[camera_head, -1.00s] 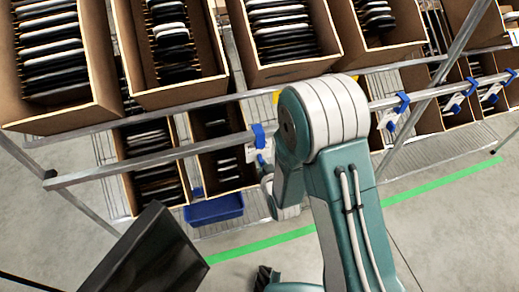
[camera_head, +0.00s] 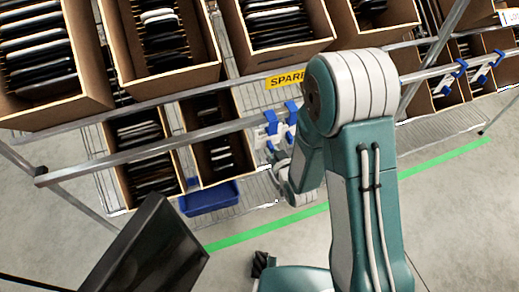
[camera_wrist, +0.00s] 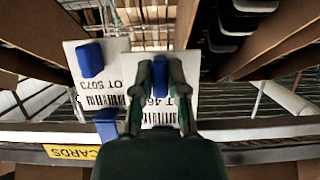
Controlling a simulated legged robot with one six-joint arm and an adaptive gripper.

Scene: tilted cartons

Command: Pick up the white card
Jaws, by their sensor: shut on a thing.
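In the wrist view, a white card (camera_wrist: 182,99) with black print and a barcode stands in front of my gripper (camera_wrist: 160,66). The gripper's two dark fingers are shut on the card at its blue clip (camera_wrist: 160,79), with a finger on each side. The fingers hide part of the print. A second white card (camera_wrist: 101,72) with a blue clip (camera_wrist: 90,60) is just left of it. In the head view, two blue clips (camera_head: 272,122) with white cards show on the rail, left of my arm. My fingertips are hidden there.
A yellow sign (camera_head: 285,81) sits on the shelf edge. Tilted brown cartons (camera_head: 164,77) of dark and white items fill the rack above and below the rail (camera_head: 150,150). A blue bin (camera_head: 209,199) is low on the rack. More clipped cards (camera_head: 447,82) hang at the right.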

